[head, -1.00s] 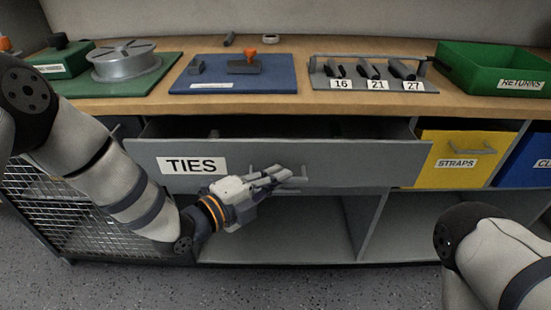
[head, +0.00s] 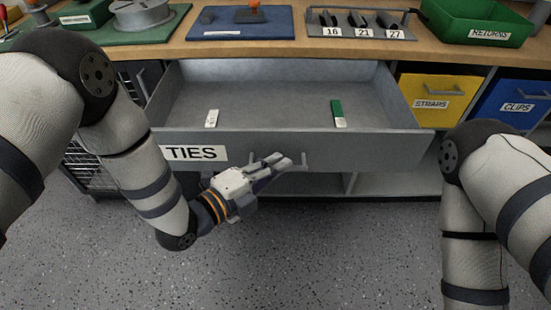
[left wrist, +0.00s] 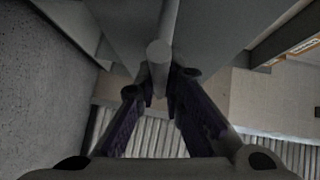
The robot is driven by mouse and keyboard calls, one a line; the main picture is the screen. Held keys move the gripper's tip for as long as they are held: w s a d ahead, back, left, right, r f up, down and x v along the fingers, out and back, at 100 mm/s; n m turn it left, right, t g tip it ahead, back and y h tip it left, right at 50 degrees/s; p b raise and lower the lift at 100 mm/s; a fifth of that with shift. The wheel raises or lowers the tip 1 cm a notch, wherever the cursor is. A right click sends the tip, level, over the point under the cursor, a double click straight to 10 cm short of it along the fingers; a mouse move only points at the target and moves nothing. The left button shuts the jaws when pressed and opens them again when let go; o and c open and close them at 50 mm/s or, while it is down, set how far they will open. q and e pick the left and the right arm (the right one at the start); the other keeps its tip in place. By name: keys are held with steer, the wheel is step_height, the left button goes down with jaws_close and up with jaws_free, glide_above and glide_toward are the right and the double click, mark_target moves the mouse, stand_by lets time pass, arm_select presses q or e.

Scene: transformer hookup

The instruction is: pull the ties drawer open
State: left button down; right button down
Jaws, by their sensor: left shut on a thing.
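The grey ties drawer (head: 350,149) stands pulled well out of the bench, with its TIES label (head: 195,153) on the left of its front. Inside lie a white item (head: 212,118) and a green item with a white end (head: 338,113), apart from each other. My left gripper (head: 276,162) is at the drawer front, shut on the bar handle (head: 303,161). In the left wrist view the handle bar (left wrist: 159,55) runs between the two fingers (left wrist: 160,95). My right arm (head: 480,190) shows at the right, but its gripper is out of view.
On the bench top are a blue mat (head: 241,24), a numbered rack (head: 360,24) and a green RETURNS tray (head: 474,36). The yellow STRAPS drawer (head: 431,88) and blue CLIPS drawer (head: 505,106) are shut at the right. Open floor lies in front.

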arm_select(q)
steer(key=shift+s, duration=0.1)
stand_by(0.3)
steer(key=c, duration=2)
jaws_free()
steer(key=shift+o, duration=0.2)
steer(key=v, duration=1.2)
steer(key=shift+s+f, duration=0.1)
arm_select(e)
steer(key=shift+r, duration=0.1)
